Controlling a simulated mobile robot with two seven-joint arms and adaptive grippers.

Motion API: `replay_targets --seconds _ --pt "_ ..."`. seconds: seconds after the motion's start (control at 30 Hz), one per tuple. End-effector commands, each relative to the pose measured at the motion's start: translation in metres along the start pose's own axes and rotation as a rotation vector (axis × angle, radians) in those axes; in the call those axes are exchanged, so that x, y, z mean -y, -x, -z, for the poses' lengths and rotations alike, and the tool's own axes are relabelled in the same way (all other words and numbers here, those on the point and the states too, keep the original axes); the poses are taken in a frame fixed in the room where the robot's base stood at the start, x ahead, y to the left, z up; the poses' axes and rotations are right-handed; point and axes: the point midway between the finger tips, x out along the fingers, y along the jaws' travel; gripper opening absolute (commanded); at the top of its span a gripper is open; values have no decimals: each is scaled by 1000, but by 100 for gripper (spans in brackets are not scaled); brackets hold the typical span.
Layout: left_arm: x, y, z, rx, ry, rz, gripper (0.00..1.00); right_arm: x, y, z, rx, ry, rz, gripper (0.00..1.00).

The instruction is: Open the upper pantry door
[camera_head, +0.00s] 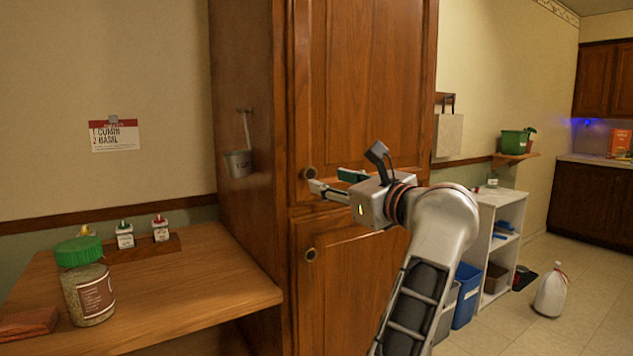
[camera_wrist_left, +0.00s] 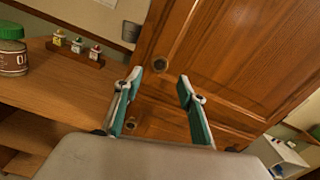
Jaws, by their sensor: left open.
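The upper pantry door (camera_head: 360,90) is a brown wooden panel, closed flush in its tall cabinet. Its round knob (camera_head: 309,173) is at the lower left corner of the door. In the left wrist view the upper door (camera_wrist_left: 215,60) fills the upper middle, and its knob (camera_wrist_left: 161,65) shows beyond and between the fingertips. My left gripper (camera_head: 330,181) is open and empty, just right of the knob in the head view, fingers pointing towards it. The fingers appear apart from the knob. My right gripper is not in view.
The lower pantry door (camera_head: 350,285) is closed, with its own knob (camera_head: 310,254). A wooden counter (camera_head: 200,290) at left holds a green-lidded jar (camera_head: 88,285) and a small rack of shakers (camera_head: 150,246). A small pail (camera_head: 238,163) hangs on the cabinet side.

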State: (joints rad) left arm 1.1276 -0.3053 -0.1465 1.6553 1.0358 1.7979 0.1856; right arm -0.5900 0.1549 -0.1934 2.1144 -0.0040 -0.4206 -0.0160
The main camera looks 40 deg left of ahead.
Motion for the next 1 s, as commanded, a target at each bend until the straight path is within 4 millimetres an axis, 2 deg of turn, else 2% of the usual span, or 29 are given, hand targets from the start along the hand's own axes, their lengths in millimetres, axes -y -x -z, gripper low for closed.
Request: replay_targets --seconds 0.43,0.6,0.87,1.0 --pt "-1 -63 -1 5 -2 -4 40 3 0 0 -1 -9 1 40" --pt "-1 -73 -1 4 -3 -3 40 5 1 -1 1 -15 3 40" --pt "-1 -74 -2 4 -2 -2 40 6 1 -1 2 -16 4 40" --pt "-1 -74 -2 4 -2 -2 7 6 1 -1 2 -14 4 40"
